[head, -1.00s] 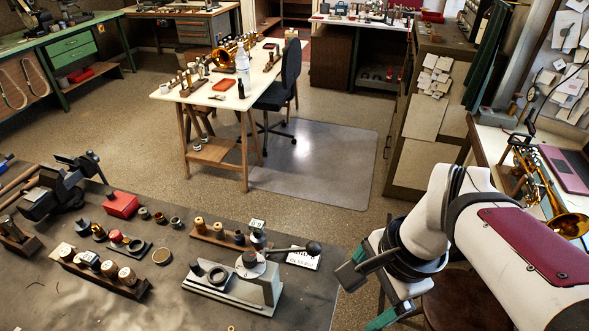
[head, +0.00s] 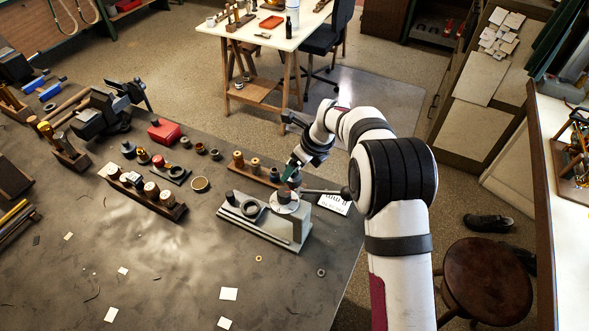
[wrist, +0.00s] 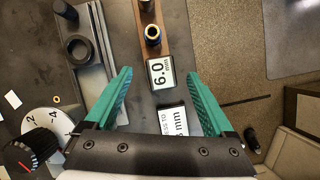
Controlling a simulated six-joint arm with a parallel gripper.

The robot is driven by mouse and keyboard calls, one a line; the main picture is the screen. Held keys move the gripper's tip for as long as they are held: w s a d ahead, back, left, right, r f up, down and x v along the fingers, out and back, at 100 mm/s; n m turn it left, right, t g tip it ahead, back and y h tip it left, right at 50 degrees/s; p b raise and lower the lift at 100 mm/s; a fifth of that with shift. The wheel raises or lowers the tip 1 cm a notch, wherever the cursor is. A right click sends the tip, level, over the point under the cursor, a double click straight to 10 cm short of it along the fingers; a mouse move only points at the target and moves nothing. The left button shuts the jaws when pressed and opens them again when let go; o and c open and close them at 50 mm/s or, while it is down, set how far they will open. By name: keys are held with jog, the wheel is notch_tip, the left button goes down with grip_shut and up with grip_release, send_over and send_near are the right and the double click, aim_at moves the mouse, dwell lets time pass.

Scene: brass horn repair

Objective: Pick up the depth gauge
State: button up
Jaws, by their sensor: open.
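A small upright piece with a white face reading "6.0 mm" (wrist: 160,72), seemingly the depth gauge, shows in the wrist view at the end of a wooden rack. My gripper (wrist: 158,76) is open and empty above the bench. Its teal fingers lie to either side of that face in the picture, apart from it. In the head view my gripper (head: 286,145) hangs over the bench's far right edge, and the near finger hides most or all of the gauge.
A grey press-like fixture (head: 262,228) with a dial (wrist: 45,123) and lever stands close by. A printed card (head: 335,203) lies beside it. The wooden rack (head: 255,172) holds several bits. The bench edge and floor are to the right.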

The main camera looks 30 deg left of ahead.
jog(key=x, duration=0.3)
grip_shut()
dwell(0.4)
